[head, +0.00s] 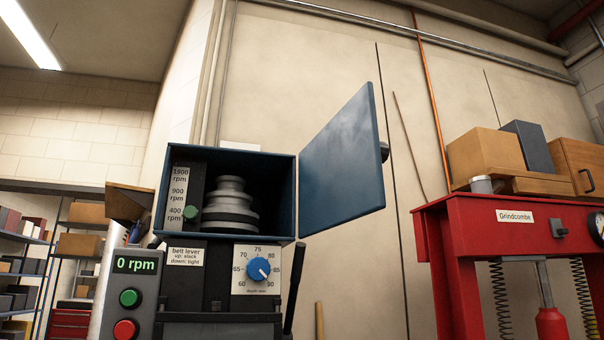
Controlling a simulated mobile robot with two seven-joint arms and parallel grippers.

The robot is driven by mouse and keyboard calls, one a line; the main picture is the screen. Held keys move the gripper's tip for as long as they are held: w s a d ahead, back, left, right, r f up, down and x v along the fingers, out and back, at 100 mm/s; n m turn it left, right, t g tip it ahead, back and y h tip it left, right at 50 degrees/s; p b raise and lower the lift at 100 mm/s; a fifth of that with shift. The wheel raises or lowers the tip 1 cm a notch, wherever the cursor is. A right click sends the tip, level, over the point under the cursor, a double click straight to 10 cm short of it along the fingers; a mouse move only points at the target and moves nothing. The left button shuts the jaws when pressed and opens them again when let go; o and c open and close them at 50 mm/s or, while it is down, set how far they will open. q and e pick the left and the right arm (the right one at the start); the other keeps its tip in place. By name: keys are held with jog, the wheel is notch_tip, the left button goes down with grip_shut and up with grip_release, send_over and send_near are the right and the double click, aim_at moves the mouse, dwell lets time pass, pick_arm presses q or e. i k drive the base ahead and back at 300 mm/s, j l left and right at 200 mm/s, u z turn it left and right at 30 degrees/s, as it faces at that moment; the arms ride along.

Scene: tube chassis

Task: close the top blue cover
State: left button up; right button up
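The top blue cover (343,166) is a flat blue panel that stands open, swung out to the right of the blue housing (230,152) on top of the machine. A dark round knob (384,152) shows at the cover's right edge, partly behind it. Inside the open housing is a grey stepped pulley (230,206), with a speed scale (180,192) reading 1900, 900 and 400 rpm and a green pointer at its left. Neither of my grippers is in view.
Below the housing are a 0 rpm display box (135,265) with green and red buttons, a blue depth dial (258,269) and a dark lever (294,290). A red press (460,215) with boxes on top stands at the right. Shelves (75,245) are at the far left.

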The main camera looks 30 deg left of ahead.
aim_at(341, 180)
jog(key=i+l+u, duration=0.15)
jog(key=u, duration=0.3)
jog(key=i+l+u, duration=0.25)
jog(key=u, duration=0.15)
jog(key=i+l+u, duration=0.1)
jog(key=l+u, duration=0.15)
jog(key=u, duration=0.2)
jog(key=i+l+u, duration=0.1)
jog(key=l+u, duration=0.3)
